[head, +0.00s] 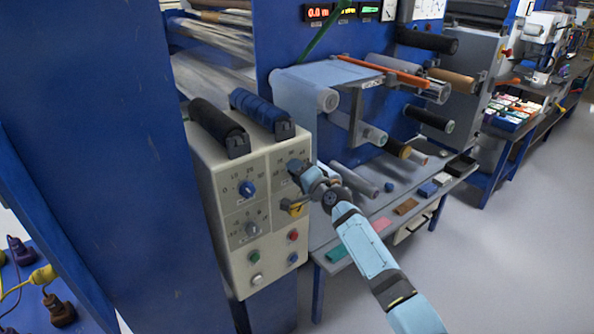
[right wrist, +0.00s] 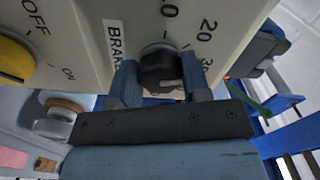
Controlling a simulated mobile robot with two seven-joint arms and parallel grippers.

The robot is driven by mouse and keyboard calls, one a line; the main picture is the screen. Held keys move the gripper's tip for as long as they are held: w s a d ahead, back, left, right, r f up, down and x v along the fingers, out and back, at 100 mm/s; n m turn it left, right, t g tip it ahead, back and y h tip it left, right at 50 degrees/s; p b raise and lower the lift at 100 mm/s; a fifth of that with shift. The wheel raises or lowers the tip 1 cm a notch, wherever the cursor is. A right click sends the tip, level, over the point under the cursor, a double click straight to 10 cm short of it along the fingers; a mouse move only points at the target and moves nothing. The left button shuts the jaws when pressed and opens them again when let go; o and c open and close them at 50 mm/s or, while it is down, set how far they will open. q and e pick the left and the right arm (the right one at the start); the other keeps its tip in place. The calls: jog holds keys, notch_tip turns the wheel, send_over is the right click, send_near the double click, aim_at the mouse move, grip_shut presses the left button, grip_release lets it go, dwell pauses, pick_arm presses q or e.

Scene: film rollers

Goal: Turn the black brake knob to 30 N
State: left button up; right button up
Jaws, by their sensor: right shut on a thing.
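The black brake knob (right wrist: 160,70) sits on the cream control panel (head: 222,222), beside a label that reads "BRAK" before it is cut off. Scale numbers, among them 20, are printed around it; a number past 20 is partly hidden by a finger. My right gripper (head: 299,170) is at the panel's upper right, its two blue fingers shut on either side of the knob in the right wrist view. In the head view the gripper mostly covers the knob. I cannot tell which mark the knob points to. My left gripper is not in view.
A blue knob (head: 247,189), a grey knob (head: 252,229) and several push buttons share the panel. A yellow ON/OFF switch (right wrist: 14,60) is near the gripper. Rollers on the blue machine (head: 284,58) and a low bench (head: 385,215) lie to the right.

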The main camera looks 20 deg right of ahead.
jog(key=shift+m+p, duration=0.4)
jog(key=shift+m, duration=1.2)
jog(key=o, duration=0.9)
jog(key=v, duration=1.4)
jog(key=shift+w, duration=0.1)
